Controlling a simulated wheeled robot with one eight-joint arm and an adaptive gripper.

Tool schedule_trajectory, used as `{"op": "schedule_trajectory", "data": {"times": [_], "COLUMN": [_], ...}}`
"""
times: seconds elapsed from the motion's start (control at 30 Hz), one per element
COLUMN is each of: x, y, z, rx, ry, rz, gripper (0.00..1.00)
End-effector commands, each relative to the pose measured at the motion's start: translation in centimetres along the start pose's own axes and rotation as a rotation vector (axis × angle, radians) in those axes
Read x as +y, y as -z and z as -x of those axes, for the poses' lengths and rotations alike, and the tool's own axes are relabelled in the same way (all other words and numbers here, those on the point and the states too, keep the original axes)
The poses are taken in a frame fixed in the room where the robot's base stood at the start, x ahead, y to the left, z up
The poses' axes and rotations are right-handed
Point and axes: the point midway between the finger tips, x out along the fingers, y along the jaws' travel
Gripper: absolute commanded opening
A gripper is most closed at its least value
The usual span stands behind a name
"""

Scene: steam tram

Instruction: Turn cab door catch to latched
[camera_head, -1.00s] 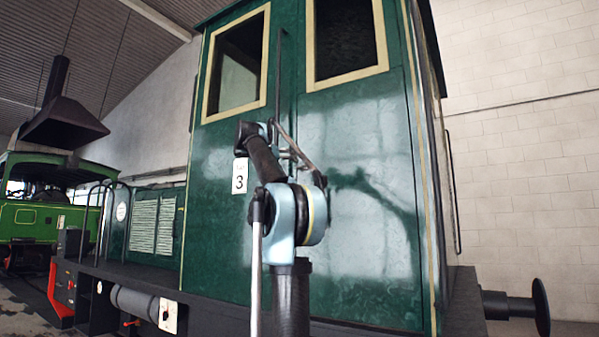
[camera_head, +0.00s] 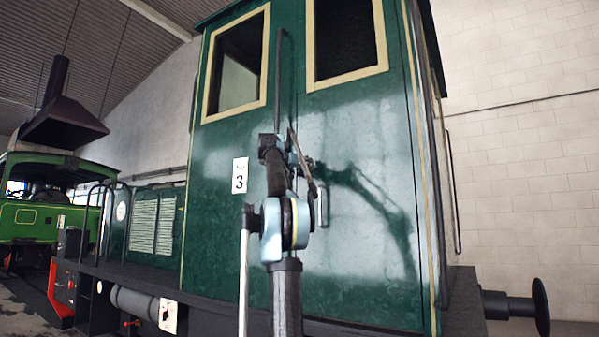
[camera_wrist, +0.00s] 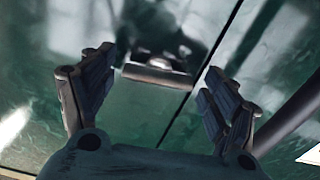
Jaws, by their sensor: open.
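The cab door catch (camera_head: 324,207) is a small grey metal handle on the green cab door (camera_head: 362,240). In the head view it hangs roughly upright, just right of my arm. In the wrist view the catch (camera_wrist: 158,72) shows as a short pale bar lying crosswise, left of the dark door seam. My gripper (camera_wrist: 157,68) is open, with one finger on each side of the catch in the picture. It seems to be short of the door, and no contact shows. In the head view my arm partly hides the gripper.
A dark vertical handrail (camera_head: 279,80) runs beside the door, and also shows in the wrist view (camera_wrist: 292,118). A white number 3 plate (camera_head: 240,175) is left of my arm. The cab windows (camera_head: 345,40) are above. A buffer (camera_head: 540,307) sticks out at lower right.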

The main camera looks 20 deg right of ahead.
Motion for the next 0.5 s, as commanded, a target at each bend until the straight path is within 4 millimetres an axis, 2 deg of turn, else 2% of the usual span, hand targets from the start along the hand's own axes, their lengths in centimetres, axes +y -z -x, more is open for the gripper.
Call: {"op": "schedule_trajectory", "data": {"times": [0.3,0.5], "x": [0.01,0.00], "y": [0.00,0.01], "z": [-0.17,-0.15], "rx": [0.000,0.000], "ry": [0.000,0.000], "rz": [0.000,0.000], "gripper": [0.80,0.35]}}
